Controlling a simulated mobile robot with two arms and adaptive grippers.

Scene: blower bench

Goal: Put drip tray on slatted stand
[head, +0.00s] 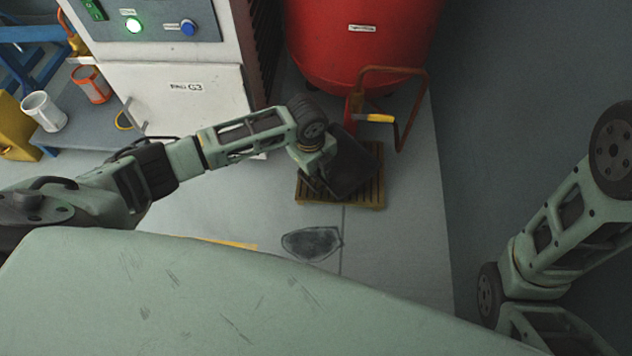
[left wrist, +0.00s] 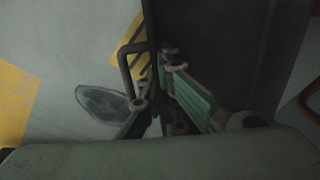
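The drip tray (head: 354,168) is a dark, flat piece over the slatted stand (head: 368,200), a low yellow-brown wooden rack on the floor. The tray looks turned relative to the slats, and I cannot tell whether it rests on them. In the left wrist view the dark tray (left wrist: 225,45) fills the upper right, with a dark loop handle (left wrist: 126,72) at its left edge and yellow slats beyond. My left gripper (left wrist: 157,82) has its fingertips at this handle and edge; whether they close on it is unclear. My right gripper is out of view.
A red tank (head: 360,45) with a brown pipe (head: 412,115) and yellow-handled valve stands just behind the stand. A white cabinet (head: 180,98) is at the left. A dark puddle (head: 312,243) lies on the floor in front. A grey wall is at the right.

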